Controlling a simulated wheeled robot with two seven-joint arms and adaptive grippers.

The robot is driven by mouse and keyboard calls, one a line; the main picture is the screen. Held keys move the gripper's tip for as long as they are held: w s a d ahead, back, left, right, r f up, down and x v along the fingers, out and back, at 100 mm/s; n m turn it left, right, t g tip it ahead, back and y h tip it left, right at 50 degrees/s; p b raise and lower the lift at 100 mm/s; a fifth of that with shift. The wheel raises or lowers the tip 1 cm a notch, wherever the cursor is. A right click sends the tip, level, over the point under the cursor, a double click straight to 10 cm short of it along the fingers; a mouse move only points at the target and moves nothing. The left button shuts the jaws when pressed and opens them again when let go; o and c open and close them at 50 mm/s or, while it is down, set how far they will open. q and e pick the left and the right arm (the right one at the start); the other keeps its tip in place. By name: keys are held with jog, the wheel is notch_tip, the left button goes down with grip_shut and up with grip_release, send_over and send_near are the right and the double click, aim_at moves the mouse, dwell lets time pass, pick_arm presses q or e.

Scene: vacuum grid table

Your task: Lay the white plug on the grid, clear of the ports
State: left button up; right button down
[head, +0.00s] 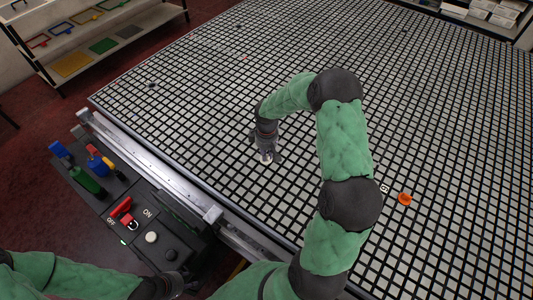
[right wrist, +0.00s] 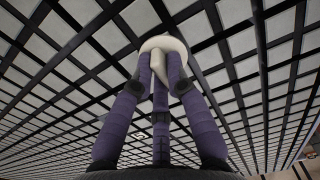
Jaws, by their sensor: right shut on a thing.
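The white plug (right wrist: 163,43) is at the fingertips of my right gripper (right wrist: 161,68) in the right wrist view. Its round rim shows beyond the fingers and its stem lies between them. In the head view my right gripper (head: 266,155) points down at the grid table (head: 215,130), over its near left part. The plug is largely hidden by the gripper there. I cannot tell whether the plug touches the grid. My left gripper (head: 178,284) is at the bottom, below the control panel, and its fingers are not clear.
The grid around my right gripper is mostly clear.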

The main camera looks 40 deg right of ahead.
jog(key=shift+f, duration=0.2)
jog(key=c, duration=1.2)
grip_release()
jog(key=shift+o, duration=0.2)
jog(key=shift+r, duration=0.1)
notch_tip(320, 180, up, 12)
